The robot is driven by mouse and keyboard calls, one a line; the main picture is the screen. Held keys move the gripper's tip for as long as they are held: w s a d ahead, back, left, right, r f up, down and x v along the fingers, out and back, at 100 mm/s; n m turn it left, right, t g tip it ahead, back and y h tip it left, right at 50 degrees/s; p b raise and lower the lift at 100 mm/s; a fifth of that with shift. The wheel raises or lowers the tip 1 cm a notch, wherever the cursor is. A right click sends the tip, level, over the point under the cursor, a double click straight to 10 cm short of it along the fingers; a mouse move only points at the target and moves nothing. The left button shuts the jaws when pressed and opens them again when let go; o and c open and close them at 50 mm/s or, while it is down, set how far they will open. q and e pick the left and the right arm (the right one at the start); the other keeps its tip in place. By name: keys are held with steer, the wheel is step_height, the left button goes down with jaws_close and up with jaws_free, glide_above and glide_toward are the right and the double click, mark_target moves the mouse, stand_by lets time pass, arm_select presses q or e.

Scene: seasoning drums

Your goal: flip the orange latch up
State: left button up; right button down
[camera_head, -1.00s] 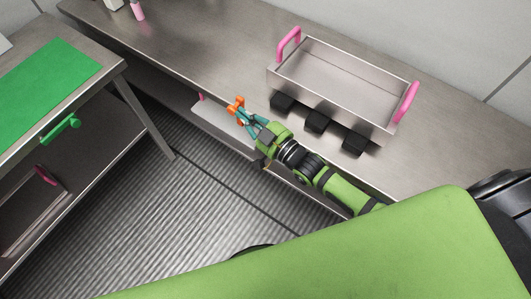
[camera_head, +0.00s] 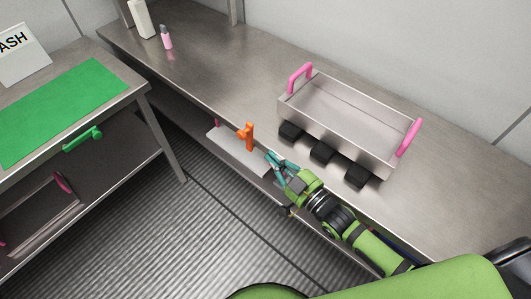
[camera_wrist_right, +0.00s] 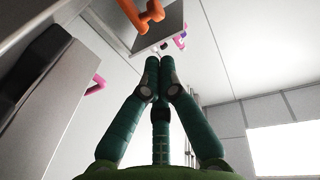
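The orange latch (camera_head: 249,136) stands upright at the front edge of the long steel counter, above a pale panel (camera_head: 238,155). It also shows at the top of the right wrist view (camera_wrist_right: 143,18), partly cut off by the frame. My right gripper (camera_head: 271,158) is to the right of the latch, with a small gap between them. Its teal fingers come together at the tips (camera_wrist_right: 160,62), with nothing held between them. My left gripper is not in view.
A steel tray (camera_head: 345,115) with pink handles stands on the counter (camera_head: 220,75), with black blocks (camera_head: 322,152) along its front. A bottle (camera_head: 142,20) and a pink bottle (camera_head: 167,38) stand at the back left. A green mat (camera_head: 60,110) covers the left table. Ribbed floor lies between.

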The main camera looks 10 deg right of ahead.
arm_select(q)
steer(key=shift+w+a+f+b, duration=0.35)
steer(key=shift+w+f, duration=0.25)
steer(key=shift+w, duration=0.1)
arm_select(e)
steer(key=v, duration=0.5)
steer(key=shift+r, duration=0.1)
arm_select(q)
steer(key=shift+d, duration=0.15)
arm_select(e)
steer(key=shift+w, duration=0.1)
